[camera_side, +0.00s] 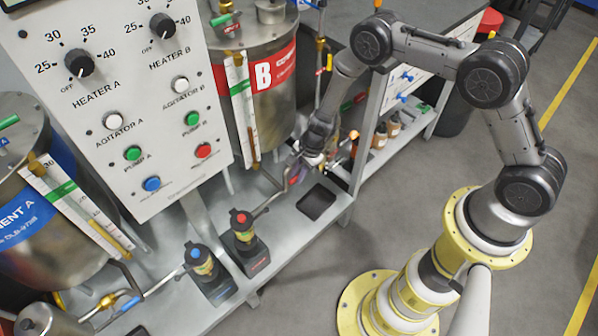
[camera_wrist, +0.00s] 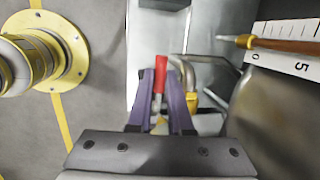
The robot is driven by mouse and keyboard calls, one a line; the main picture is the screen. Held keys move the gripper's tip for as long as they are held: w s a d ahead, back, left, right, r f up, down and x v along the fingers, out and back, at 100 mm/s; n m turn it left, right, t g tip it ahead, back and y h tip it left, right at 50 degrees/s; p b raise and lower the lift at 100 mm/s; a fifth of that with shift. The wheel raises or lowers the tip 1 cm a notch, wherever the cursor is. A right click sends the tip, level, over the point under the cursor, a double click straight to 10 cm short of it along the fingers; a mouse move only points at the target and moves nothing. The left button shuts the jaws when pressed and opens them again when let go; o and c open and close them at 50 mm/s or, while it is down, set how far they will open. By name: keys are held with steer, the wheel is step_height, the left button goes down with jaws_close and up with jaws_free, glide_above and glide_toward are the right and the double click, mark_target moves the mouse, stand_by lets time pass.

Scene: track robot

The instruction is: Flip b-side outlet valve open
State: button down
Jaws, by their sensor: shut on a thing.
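The outlet valve's red handle (camera_wrist: 161,68) shows in the wrist view, between the two purple fingers of my gripper (camera_wrist: 160,80), which is shut on it. The handle's end sticks out past the fingertips. A brass valve part (camera_wrist: 192,100) and a bent metal pipe (camera_wrist: 180,68) sit just to the right of the fingers. In the side view my gripper (camera_side: 298,172) is low by the foot of the B tank (camera_side: 262,85).
The control panel (camera_side: 120,90) stands left of the B tank. Two small pumps, one with a red button (camera_side: 242,232) and one with a blue button (camera_side: 196,262), stand on the bench. A dark square opening (camera_side: 318,202) lies near my gripper. A shelf unit (camera_side: 400,100) stands to the right.

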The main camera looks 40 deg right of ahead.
steer(key=shift+f+h, duration=0.1)
steer(key=shift+h, duration=0.2)
steer(key=c, duration=1.1)
jaws_free()
steer(key=v, duration=1.3)
steer(key=shift+s+r, duration=0.15)
steer(key=shift+r, duration=0.2)
